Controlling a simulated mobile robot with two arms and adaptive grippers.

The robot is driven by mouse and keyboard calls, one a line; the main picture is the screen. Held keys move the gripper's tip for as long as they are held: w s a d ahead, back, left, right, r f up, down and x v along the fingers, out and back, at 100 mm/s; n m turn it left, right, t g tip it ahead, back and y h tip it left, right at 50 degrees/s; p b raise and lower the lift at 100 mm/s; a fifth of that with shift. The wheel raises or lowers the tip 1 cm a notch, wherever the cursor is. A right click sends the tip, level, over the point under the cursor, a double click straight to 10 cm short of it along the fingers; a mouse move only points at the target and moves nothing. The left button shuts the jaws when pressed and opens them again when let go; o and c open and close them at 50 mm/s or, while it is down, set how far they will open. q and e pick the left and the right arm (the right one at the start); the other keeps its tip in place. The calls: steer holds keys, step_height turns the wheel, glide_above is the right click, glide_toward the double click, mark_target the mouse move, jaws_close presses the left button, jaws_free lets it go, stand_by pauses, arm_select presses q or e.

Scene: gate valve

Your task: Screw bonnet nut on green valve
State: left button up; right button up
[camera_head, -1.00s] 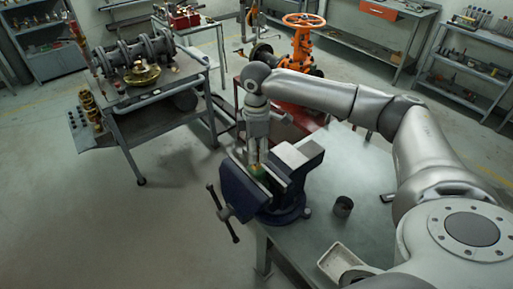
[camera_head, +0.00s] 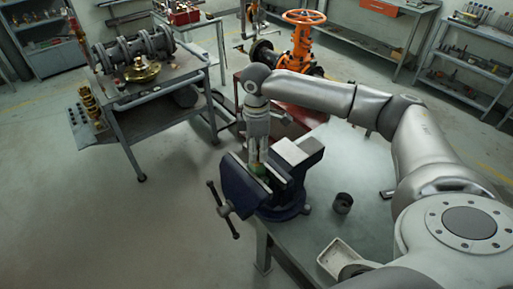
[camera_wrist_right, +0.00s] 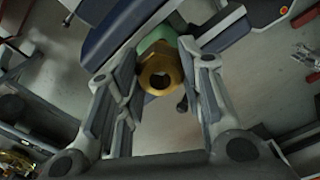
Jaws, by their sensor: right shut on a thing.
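The green valve (camera_wrist_right: 156,46) is clamped in the blue bench vise (camera_head: 243,189). In the head view only a little green (camera_head: 259,169) shows between the vise jaws. A brass bonnet nut (camera_wrist_right: 160,72) with a round hole sits at the valve's end, in line with it; I cannot tell how far it is threaded. My right gripper (camera_wrist_right: 162,88) points down over the vise and is shut on the nut, one finger on each side. In the head view its fingers (camera_head: 259,160) hide most of the nut. My left gripper is not in view.
The vise stands on a grey workbench (camera_head: 361,180). A dark cup (camera_head: 342,203) and a pale tray (camera_head: 341,258) are on it. An orange valve (camera_head: 304,42) stands behind. A cart (camera_head: 148,92) with a flanged pipe part is at the left.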

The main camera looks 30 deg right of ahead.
steer(key=shift+p, duration=0.45)
steer(key=shift+f, duration=0.35)
stand_by(0.6)
steer(key=shift+s+f, duration=0.1)
steer(key=shift+f, duration=0.05)
